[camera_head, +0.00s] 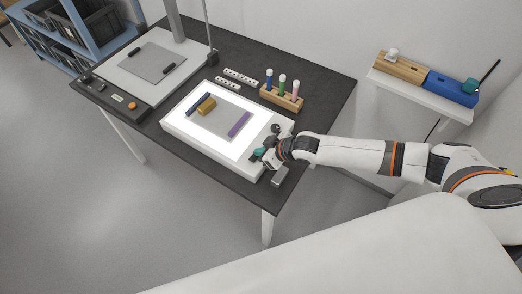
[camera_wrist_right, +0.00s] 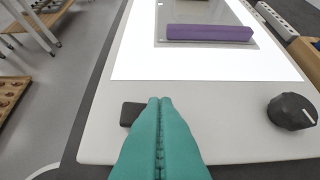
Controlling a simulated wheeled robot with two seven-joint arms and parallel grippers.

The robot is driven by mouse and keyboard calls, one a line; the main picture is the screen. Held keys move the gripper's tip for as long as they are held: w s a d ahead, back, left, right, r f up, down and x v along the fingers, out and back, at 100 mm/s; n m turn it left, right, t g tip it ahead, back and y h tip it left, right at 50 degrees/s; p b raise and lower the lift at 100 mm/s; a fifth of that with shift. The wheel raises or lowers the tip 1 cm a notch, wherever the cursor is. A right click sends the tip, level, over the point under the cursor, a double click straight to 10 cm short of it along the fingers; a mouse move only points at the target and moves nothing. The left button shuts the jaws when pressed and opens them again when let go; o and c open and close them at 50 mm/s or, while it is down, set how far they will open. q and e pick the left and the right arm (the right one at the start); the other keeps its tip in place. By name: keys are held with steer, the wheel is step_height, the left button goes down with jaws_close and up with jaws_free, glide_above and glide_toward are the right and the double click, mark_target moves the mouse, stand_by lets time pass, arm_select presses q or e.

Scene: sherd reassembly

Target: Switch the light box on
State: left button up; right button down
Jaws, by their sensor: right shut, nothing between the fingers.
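The white light box (camera_head: 205,151) lies on the dark table, and its panel (camera_wrist_right: 130,50) glows bright white. My right gripper (camera_head: 258,154) is over the box's near right margin, with its teal fingers (camera_wrist_right: 160,101) shut and empty. A small black switch (camera_wrist_right: 131,113) on that margin sits at the fingertips and is partly hidden by them. I cannot tell whether they touch it. A round black knob (camera_wrist_right: 292,112) is farther right on the same margin. My left gripper is not in view.
On the lit panel are a purple bar (camera_head: 239,123), an ochre block (camera_head: 206,105) and a dark blue bar (camera_head: 197,103). A wooden rack (camera_head: 283,98) with coloured tubes stands behind.

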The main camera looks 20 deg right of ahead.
steer(key=shift+s+a, duration=0.1)
steer(key=shift+s+a+r+p, duration=0.25)
steer(key=shift+s+a+p, duration=0.25)
steer(key=shift+p, duration=0.25)
steer(key=shift+w, duration=0.15)
steer(key=shift+r+p, duration=0.35)
step_height(320, 180, up, 4)
steer(key=p, duration=0.3)
steer(key=shift+w+d+f+p, duration=0.1)
steer(key=shift+d+f+p, duration=0.1)
steer(key=shift+p, duration=0.2)
steer(key=d+b+v, duration=0.1)
steer(key=b+v, duration=0.1)
steer(key=v, duration=0.7)
steer(key=shift+w+d, duration=0.2)
steer(key=shift+d, duration=0.1)
